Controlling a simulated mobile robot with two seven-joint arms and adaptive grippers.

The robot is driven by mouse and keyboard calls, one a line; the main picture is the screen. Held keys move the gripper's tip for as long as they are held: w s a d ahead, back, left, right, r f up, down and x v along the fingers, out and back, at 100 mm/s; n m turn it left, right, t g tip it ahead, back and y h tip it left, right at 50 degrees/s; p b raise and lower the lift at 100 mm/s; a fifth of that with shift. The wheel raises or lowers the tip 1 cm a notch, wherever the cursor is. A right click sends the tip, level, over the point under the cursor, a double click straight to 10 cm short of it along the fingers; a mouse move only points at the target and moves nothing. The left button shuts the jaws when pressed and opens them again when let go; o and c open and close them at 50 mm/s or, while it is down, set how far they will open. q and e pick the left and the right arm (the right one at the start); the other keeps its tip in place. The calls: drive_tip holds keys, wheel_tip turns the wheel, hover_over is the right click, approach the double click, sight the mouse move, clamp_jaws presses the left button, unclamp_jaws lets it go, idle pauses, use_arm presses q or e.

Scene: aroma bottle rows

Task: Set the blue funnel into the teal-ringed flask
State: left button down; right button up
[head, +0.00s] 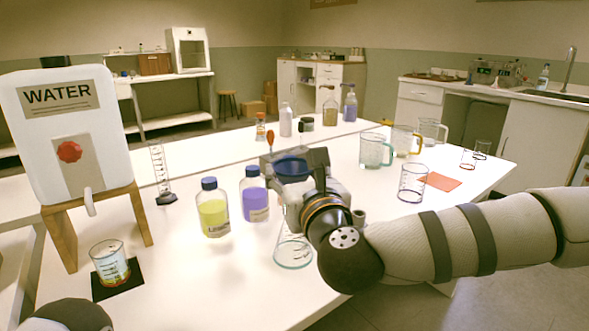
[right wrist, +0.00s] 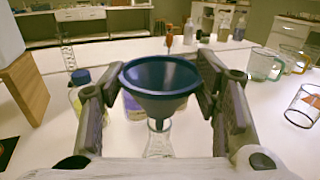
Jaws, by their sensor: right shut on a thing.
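The blue funnel (head: 291,167) is upright between the fingers of my right gripper (head: 297,160). In the right wrist view, the fingers of the right gripper (right wrist: 162,88) are shut on the sides of the blue funnel (right wrist: 160,80). The clear teal-ringed flask (head: 293,252) stands on the table below; my right wrist hides part of it. In the right wrist view the flask (right wrist: 158,147) lines up under the funnel's spout. I cannot tell whether the spout tip is inside the neck. My left gripper is not in view.
Yellow (head: 213,215) and purple (head: 255,200) bottles stand left of the flask. A water dispenser (head: 70,125) and a beaker (head: 110,262) on a black mat are at far left.

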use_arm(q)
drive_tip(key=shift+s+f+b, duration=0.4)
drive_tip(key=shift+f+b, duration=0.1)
use_arm(e)
drive_tip(key=shift+f, duration=1.05)
drive_tip(key=o, duration=1)
drive_tip(key=v, duration=1.2)
